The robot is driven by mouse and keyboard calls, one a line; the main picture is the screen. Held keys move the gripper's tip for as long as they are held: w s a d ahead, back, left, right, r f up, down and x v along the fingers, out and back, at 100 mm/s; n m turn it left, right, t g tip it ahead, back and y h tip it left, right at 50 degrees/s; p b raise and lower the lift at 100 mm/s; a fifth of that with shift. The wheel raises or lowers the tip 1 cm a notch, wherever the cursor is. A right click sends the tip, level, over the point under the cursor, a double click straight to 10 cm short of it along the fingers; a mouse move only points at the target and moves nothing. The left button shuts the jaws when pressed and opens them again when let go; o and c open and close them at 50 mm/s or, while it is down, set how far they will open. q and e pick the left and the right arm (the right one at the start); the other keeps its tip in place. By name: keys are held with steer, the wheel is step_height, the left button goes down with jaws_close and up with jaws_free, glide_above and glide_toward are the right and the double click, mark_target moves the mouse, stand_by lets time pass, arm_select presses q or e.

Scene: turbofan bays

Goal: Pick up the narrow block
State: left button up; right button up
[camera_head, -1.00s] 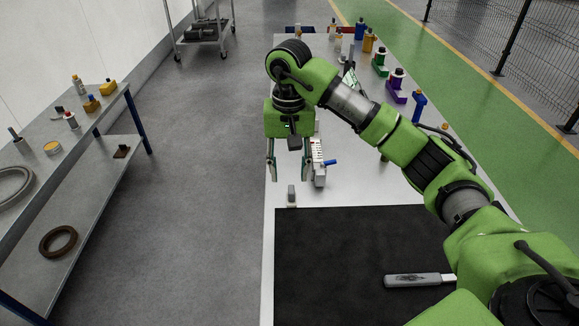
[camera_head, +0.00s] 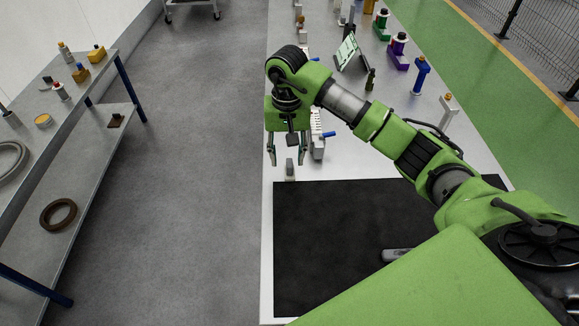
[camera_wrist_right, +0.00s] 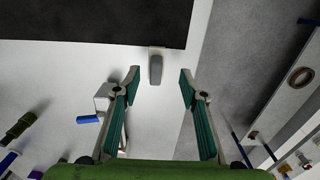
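A small narrow block (camera_head: 290,167), dark grey and upright on a pale base, stands on the white table just beyond the black mat's far edge. It also shows in the right wrist view (camera_wrist_right: 155,69), close to the mat edge. My right gripper (camera_head: 287,161) hangs open and empty over the table's left edge, its fingers to either side of the block in the picture. In the right wrist view the gripper's open fingertips (camera_wrist_right: 160,75) are also to either side of the block, with no contact visible. Exact height above it cannot be told. My left gripper is not in view.
The black mat (camera_head: 340,230) bears a grey-handled tool (camera_head: 396,254), partly hidden by my arm. A tablet (camera_head: 348,50) and several coloured parts stand farther back.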

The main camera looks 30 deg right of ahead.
mark_target(289, 163)
steer(key=f, duration=0.1)
steer(key=f+p, duration=0.1)
steer(key=f, duration=0.1)
steer(key=shift+d+f+p, duration=0.25)
steer(key=shift+d+p, duration=0.05)
steer(key=shift+f, duration=0.45)
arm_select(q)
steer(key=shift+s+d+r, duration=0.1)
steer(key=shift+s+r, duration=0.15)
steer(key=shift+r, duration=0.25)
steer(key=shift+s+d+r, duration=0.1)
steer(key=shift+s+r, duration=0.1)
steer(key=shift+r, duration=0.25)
arm_select(e)
steer(key=c, duration=1.1)
